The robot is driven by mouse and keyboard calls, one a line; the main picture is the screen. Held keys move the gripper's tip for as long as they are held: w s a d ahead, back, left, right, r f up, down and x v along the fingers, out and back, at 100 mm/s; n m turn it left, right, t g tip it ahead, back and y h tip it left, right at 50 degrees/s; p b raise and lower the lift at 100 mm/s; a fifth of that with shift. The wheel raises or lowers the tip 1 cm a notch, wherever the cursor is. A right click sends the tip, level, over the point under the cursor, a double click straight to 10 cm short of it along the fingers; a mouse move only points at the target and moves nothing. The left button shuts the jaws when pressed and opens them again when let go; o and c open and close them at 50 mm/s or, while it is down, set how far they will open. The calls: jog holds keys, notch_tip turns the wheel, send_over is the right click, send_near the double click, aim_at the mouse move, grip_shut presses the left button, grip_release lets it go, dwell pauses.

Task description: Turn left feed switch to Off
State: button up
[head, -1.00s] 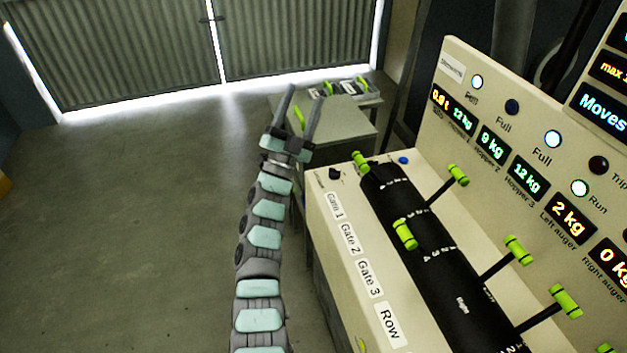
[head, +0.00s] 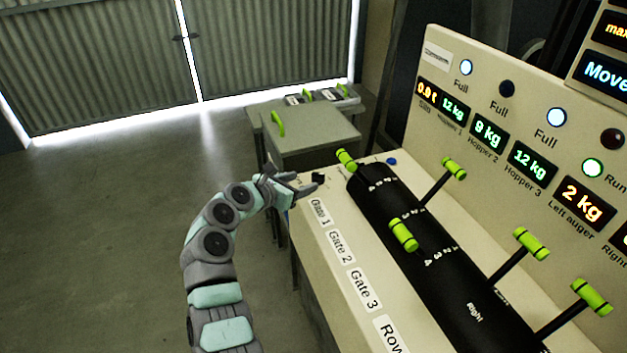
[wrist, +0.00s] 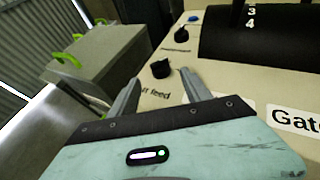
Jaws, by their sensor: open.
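A small black rotary knob (wrist: 161,68) sits on the cream panel in the wrist view, beside a partly covered label ending in "ft feed" (wrist: 155,92). It also shows in the head view (head: 318,177) at the panel's far left corner. My gripper (wrist: 163,75) is open, with its two grey fingers pointing towards the knob, one to each side of it in the picture. In the head view my gripper (head: 302,181) is low over the panel corner, close to the knob. I cannot tell whether the fingers touch it or which position it marks.
A blue button (head: 392,160) lies beyond the knob. A black drum with green-handled levers (head: 403,234) stands right of the Gate labels (head: 341,246). Lit displays (head: 489,132) line the upright panel. A grey box with a green handle (head: 278,123) stands behind. Open floor lies left.

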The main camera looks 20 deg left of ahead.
aim_at(317, 176)
jog(key=b+x, duration=0.1)
jog(key=x, duration=0.4)
jog(key=shift+w+f, duration=0.1)
jog(key=shift+w, duration=0.15)
jog(key=shift+b+x, duration=0.45)
jog(key=shift+x, duration=0.4)
jog(key=shift+d, duration=0.1)
grip_shut()
